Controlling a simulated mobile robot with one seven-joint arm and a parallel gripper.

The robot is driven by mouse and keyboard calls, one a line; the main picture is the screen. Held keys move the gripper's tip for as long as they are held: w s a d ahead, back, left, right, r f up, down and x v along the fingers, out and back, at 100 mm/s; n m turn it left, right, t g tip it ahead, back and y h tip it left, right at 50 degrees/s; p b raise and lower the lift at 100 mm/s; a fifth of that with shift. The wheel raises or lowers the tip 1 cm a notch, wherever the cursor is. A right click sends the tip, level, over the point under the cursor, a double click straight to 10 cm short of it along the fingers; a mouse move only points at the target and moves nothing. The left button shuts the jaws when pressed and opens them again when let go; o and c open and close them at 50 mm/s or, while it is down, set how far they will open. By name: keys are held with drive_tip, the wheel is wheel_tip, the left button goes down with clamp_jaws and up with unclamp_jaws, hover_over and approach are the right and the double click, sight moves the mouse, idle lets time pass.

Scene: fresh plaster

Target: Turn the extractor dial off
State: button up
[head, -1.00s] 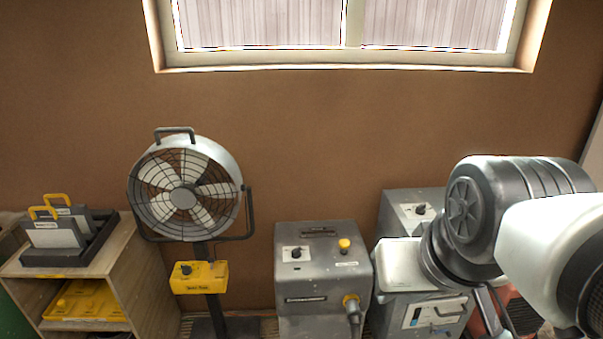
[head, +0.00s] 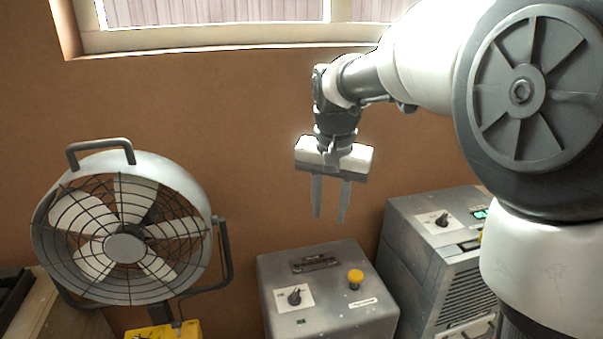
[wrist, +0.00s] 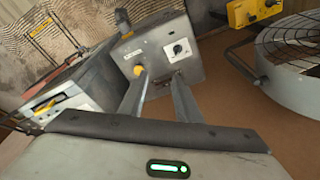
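A grey box (head: 330,312) stands against the wall at the lower middle of the head view. A black dial (head: 294,297) sits on a white plate on its sloped top, left of a yellow button (head: 355,278). In the wrist view the same dial (wrist: 177,48) shows beyond the fingertips. Labels are too small to read, so I cannot confirm which machine is the extractor. My gripper (head: 329,217) points down above and behind the box top in the picture, apart from the dial. Its two fingers are spread and empty, also in the wrist view (wrist: 158,80).
A second grey unit (head: 415,245) at right has its own dial (head: 442,220) and a small green light (head: 480,214). A caged fan (head: 125,248) stands at left, with a yellow control box (head: 185,330) below.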

drive_tip(key=w+a+f+m+g+b, duration=0.1)
drive_tip(key=w+a+f, duration=0.15)
drive_tip(key=f, duration=0.25)
drive_tip(key=w+a+f+b, duration=0.2)
drive_tip(key=w+f, duration=0.2)
drive_tip(key=f, duration=0.2)
drive_tip(key=m+g+b, duration=0.1)
drive_tip(key=b, duration=0.1)
approach(294, 293)
wheel_tip(294, 293, down, 8)
drive_tip(key=b, duration=0.2)
drive_tip(key=shift+f+b, duration=0.2)
drive_tip(key=shift+b, duration=0.1)
clamp_jaws()
